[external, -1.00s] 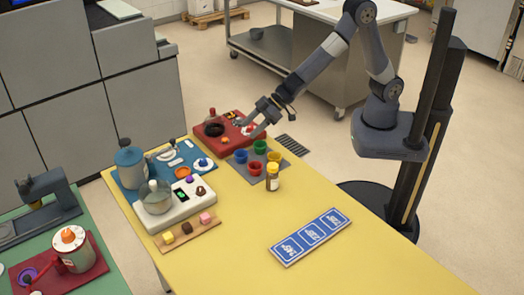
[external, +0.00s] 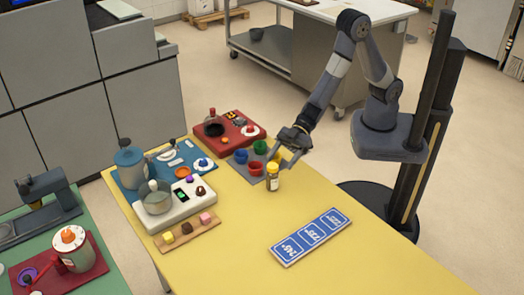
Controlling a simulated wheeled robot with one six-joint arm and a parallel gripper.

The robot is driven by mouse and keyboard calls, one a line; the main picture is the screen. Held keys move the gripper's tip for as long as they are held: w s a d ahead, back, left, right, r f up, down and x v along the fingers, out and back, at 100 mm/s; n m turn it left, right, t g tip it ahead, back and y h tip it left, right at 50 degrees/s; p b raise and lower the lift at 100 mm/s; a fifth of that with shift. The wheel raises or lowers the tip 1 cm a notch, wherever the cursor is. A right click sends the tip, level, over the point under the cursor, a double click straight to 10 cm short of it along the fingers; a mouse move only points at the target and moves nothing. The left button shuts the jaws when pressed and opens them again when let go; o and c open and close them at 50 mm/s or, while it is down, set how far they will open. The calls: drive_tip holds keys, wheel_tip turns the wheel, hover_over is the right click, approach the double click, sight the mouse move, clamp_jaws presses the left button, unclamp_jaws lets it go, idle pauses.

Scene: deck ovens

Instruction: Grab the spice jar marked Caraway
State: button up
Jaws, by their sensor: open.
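A small spice jar (external: 272,180) with a yellow cap, a dark body and a pale label stands upright on the yellow table (external: 345,264). The label is too small to read, so I cannot tell whether it says Caraway. My gripper (external: 281,162) is open, with its fingers pointing down just above and behind the jar's cap. I cannot tell whether a finger touches the jar. No other spice jar is clear to see.
Coloured cups, such as the red cup (external: 255,169), stand on a grey mat left of the jar. A blue number board (external: 310,236) lies in front. A red tray (external: 224,138) and a white cooker (external: 174,205) stand left. The table's right part is clear.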

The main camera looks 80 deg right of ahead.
sight(270, 172)
drive_tip(key=shift+w+p+x, duration=0.2)
drive_tip(key=shift+p+x, duration=0.7)
drive_tip(key=shift+x, duration=2.75)
drive_tip(key=shift+d, duration=0.15)
drive_tip(key=shift+c, duration=0.3)
drive_tip(key=c, duration=1)
